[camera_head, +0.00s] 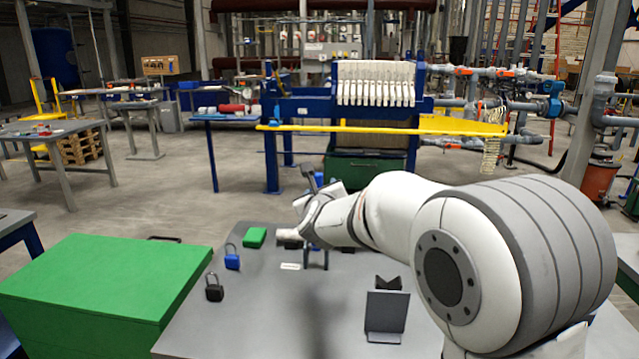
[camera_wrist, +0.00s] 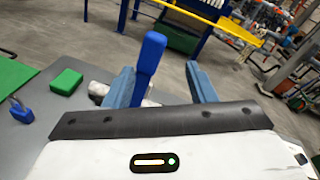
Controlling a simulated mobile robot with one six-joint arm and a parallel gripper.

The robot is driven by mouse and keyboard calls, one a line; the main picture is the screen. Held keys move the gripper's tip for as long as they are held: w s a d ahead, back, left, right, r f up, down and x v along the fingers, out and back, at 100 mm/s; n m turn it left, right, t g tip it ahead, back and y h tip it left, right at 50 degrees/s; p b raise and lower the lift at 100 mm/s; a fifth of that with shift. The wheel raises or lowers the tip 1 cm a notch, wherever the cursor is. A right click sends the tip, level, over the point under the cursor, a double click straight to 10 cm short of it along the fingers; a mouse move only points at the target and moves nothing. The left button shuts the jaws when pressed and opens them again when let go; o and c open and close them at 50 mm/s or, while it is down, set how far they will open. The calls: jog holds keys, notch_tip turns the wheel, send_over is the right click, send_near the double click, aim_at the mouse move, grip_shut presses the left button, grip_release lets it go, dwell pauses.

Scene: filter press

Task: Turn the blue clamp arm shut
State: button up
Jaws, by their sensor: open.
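The blue clamp arm (camera_wrist: 149,58) stands upright and slightly tilted in the wrist view. It shows between the two blue-grey fingers of my gripper (camera_wrist: 160,76), much nearer the left finger, which it partly overlaps. My gripper is open, with a wide gap to the right finger. I cannot tell whether the left finger touches the clamp arm. The lower end of the clamp arm is hidden behind my gripper's dark front edge. In the head view my gripper (camera_head: 312,208) is over the grey table, and the clamp arm cannot be made out clearly there.
The grey table (camera_head: 250,310) holds a green block (camera_head: 255,237), a blue padlock (camera_head: 232,257), a black padlock (camera_head: 214,288) and a grey notched stand (camera_head: 387,310). A large green box (camera_head: 105,285) is at left. The filter press (camera_head: 376,84) stands behind, beyond open floor.

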aim_at(316, 180)
jog(key=m, duration=0.2)
jog(key=w+a+m+t+h, duration=0.1)
jog(key=m, duration=0.1)
jog(key=w+a+m+h, duration=0.1)
jog(key=shift+w+f+m, duration=0.2)
jog(key=shift+m, duration=0.2)
jog(key=shift+w+r+t, duration=0.1)
jog(key=shift+w+t, duration=0.15)
jog(key=shift+t, duration=0.05)
jog(key=w+p, duration=0.1)
jog(key=w, duration=0.6)
jog(key=shift+w+d, duration=0.15)
jog(key=shift+c, duration=0.5)
grip_shut()
jog(key=shift+w+p, duration=0.1)
jog(key=shift+p, duration=0.4)
